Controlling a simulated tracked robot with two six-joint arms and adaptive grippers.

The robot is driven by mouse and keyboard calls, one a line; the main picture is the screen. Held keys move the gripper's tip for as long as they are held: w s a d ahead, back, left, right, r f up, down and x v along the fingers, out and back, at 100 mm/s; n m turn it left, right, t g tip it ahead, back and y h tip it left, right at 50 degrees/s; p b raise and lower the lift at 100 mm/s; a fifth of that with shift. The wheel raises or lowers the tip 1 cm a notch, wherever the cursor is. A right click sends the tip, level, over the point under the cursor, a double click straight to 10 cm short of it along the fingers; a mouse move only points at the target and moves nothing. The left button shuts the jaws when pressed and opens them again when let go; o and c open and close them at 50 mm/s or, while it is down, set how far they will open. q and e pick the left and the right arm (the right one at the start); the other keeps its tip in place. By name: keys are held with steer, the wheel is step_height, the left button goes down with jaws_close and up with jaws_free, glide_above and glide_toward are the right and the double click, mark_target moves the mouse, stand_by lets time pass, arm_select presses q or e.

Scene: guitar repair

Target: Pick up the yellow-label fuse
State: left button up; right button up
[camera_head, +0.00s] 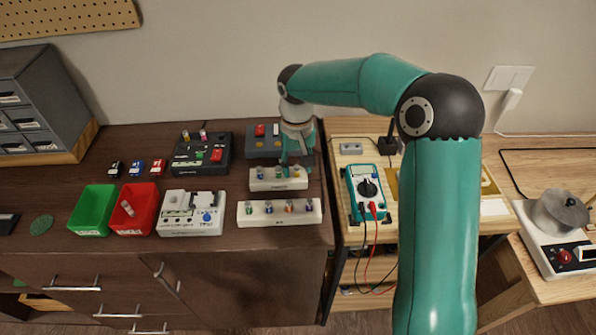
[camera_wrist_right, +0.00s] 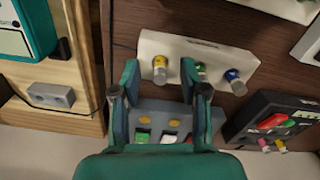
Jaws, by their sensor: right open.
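The yellow-label fuse (camera_wrist_right: 160,69) stands in a white rack (camera_wrist_right: 205,50), at the rack's left end in the right wrist view. A green-label fuse (camera_wrist_right: 200,72) and a blue-label fuse (camera_wrist_right: 233,76) stand in the same rack. In the head view this rack (camera_head: 262,184) is the rear of two white racks. My right gripper (camera_wrist_right: 160,92) is open and empty, with the yellow-label fuse showing between its fingertips in the wrist view. In the head view the right gripper (camera_head: 296,163) hangs over the rear rack and partly hides its right end. My left gripper is not in view.
A front white rack (camera_head: 280,219) holds several fuses. A grey switch box (camera_head: 262,146) stands behind the gripper. A black device (camera_head: 200,153) with two fuses, a white tester (camera_head: 191,222), green (camera_head: 92,212) and red (camera_head: 146,221) bins lie left. A multimeter (camera_head: 367,188) is right.

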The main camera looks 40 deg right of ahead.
steer(key=shift+f, duration=0.15)
jaws_close()
stand_by(0.4)
